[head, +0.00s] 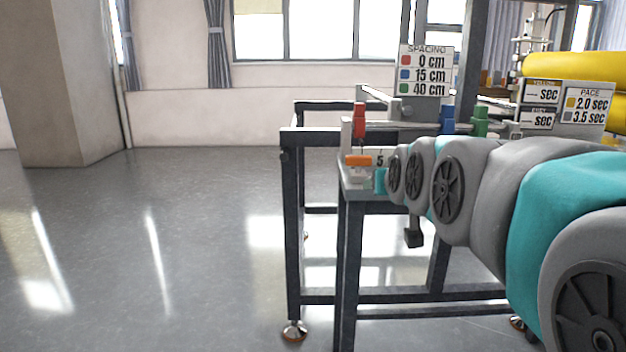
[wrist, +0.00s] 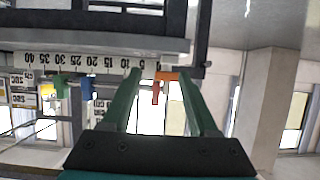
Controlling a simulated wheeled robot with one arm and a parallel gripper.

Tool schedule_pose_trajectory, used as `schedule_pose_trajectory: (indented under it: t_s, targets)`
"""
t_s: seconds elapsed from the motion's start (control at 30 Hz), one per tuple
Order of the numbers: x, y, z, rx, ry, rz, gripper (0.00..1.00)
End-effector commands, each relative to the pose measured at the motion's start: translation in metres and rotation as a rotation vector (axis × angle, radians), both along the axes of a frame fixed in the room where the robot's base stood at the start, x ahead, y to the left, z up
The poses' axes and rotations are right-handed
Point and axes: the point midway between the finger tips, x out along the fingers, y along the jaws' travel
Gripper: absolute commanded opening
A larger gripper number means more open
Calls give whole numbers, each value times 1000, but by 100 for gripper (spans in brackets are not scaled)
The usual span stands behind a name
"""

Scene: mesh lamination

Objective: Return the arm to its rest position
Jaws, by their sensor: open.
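My gripper (wrist: 155,73) shows in the wrist view with its two green fingers apart and nothing visibly held between them. An orange piece (wrist: 167,75) and a red marker (wrist: 156,92) appear in the gap between the fingertips; whether the fingers touch them I cannot tell. My arm (head: 480,190) reaches from the lower right of the head view to the end of the machine's frame. In the head view, the red marker (head: 359,118) stands upright above the orange piece (head: 358,160). My arm hides much of the gripper there.
A numbered scale (wrist: 90,64) runs along the machine, with blue (wrist: 87,87) and green (wrist: 62,88) markers beside it. A spacing sign (head: 425,72) stands behind. The dark frame (head: 293,230) stands left of my arm. Floor at left (head: 150,250) is clear.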

Motion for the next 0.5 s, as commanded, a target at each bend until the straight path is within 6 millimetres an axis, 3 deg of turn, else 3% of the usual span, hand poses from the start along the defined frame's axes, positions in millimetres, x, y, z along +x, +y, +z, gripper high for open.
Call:
schedule_pose_trajectory:
  t_s: [0.13, 0.27, 0.4, 0.5]
  targets:
    - [-41, -3, -68, 2, 208, 2, 60]
    - [-99, -6, -138, 4, 447, 4, 60]
    - [-173, -9, -202, 4, 707, 4, 60]
    - [-232, -11, -237, 3, 889, 2, 60]
